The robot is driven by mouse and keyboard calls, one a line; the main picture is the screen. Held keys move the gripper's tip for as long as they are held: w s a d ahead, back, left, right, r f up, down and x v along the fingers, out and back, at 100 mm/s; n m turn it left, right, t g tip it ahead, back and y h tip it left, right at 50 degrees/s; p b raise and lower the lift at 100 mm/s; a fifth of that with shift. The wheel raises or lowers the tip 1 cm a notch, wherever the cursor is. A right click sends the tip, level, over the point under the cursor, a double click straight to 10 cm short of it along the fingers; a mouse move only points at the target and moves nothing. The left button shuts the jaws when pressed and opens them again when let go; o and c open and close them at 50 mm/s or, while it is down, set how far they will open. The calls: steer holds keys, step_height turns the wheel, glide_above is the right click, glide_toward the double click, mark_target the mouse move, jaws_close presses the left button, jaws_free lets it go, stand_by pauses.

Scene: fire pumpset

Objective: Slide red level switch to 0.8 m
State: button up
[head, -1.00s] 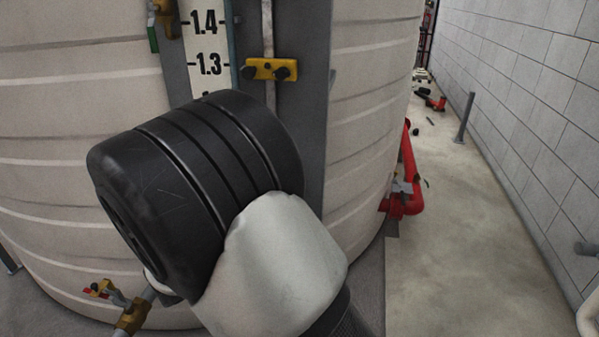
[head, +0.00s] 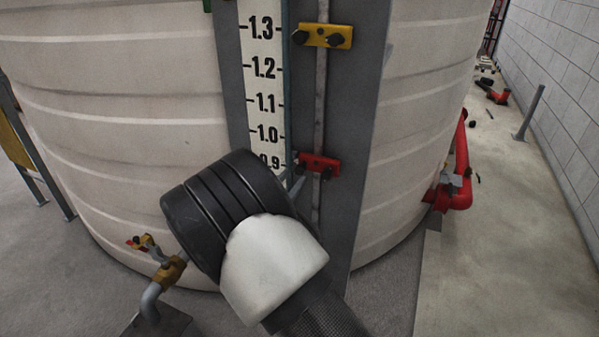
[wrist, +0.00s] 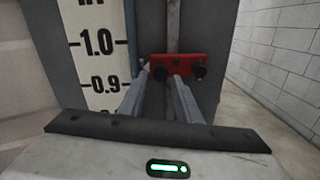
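The red level switch (head: 318,160) is a small red block with dark knobs on the vertical rod beside the white level scale (head: 265,85). In the head view it sits about level with the 0.9 mark. In the wrist view the red switch (wrist: 182,62) is straight ahead of my gripper (wrist: 161,74). The two fingers are apart, and the switch's left knob shows between their tips. I cannot tell whether they touch it. In the head view my wrist hides most of the gripper and the scale below 0.9.
A yellow switch (head: 326,36) sits higher on the same rod, near 1.3. The large cream tank (head: 120,120) stands behind the scale. A brass valve (head: 170,268) is at lower left, and a red pipe (head: 461,180) is on the right.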

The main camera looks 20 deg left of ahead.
mark_target(298, 173)
steer(key=shift+w+d, duration=0.2)
steer(key=shift+w, duration=1.2)
steer(key=shift+w+d, duration=0.15)
steer(key=shift+w, duration=1.2)
steer(key=shift+f, duration=0.1)
jaws_close()
